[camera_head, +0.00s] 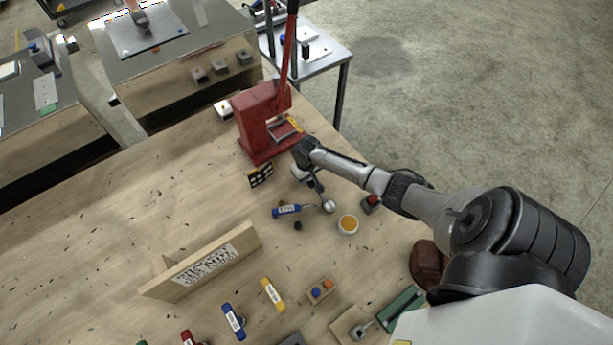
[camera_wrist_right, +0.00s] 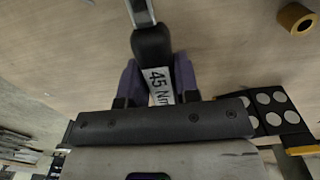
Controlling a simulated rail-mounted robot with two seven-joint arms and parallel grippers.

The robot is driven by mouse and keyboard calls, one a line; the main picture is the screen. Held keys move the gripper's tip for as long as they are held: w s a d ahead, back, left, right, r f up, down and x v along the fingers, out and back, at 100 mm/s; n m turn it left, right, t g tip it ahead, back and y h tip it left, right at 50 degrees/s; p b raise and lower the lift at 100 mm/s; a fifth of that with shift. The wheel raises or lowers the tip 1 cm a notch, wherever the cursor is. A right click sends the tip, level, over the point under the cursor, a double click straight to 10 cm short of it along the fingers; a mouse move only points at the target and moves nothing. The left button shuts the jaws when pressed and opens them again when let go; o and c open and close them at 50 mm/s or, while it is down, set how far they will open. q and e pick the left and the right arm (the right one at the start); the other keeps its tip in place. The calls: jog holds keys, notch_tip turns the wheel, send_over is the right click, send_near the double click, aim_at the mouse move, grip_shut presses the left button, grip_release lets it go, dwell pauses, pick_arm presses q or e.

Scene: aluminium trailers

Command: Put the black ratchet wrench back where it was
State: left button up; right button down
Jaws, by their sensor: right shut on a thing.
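My right gripper (camera_head: 312,181) is over the table in front of the red press. In the right wrist view its fingers (camera_wrist_right: 158,85) are shut on a black handle with a white "45 Nm" label. I take this as the black ratchet wrench (camera_wrist_right: 151,44); its metal shaft runs out of the top of that view. The wrench is small and partly hidden in the head view. A blue-handled tool (camera_head: 287,211) lies just below the gripper in the head view, beside a round silver head (camera_head: 328,206). My left gripper is not in view.
The red press (camera_head: 262,125) stands behind the gripper. A small patterned black panel (camera_head: 260,175) is to its left. A round orange-topped item (camera_head: 348,224) and a red-topped block (camera_head: 371,203) are to its right. A wooden sign (camera_head: 205,262) stands front left; the table's left is mostly clear.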

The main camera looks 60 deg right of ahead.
jog(key=c, duration=0.8)
grip_release()
jog(key=shift+c, duration=0.2)
notch_tip(320, 180, up, 11)
jog(key=p, duration=0.1)
jog(key=s+a+f+n+t, duration=0.1)
jog(key=s+a+n, duration=0.1)
jog(key=s+a, duration=0.45)
jog(key=s+a+f+n, duration=0.2)
jog(key=s+a, duration=0.1)
jog(key=a, duration=0.6)
jog(key=s+a+r+n+t, duration=0.2)
jog(key=s+a+r, duration=0.6)
jog(key=s+a, duration=0.2)
jog(key=shift+s+n+t, duration=0.3)
jog(key=shift+s+n, duration=0.1)
jog(key=shift+s, duration=0.65)
jog(key=shift+a, duration=0.1)
jog(key=shift+r, duration=0.1)
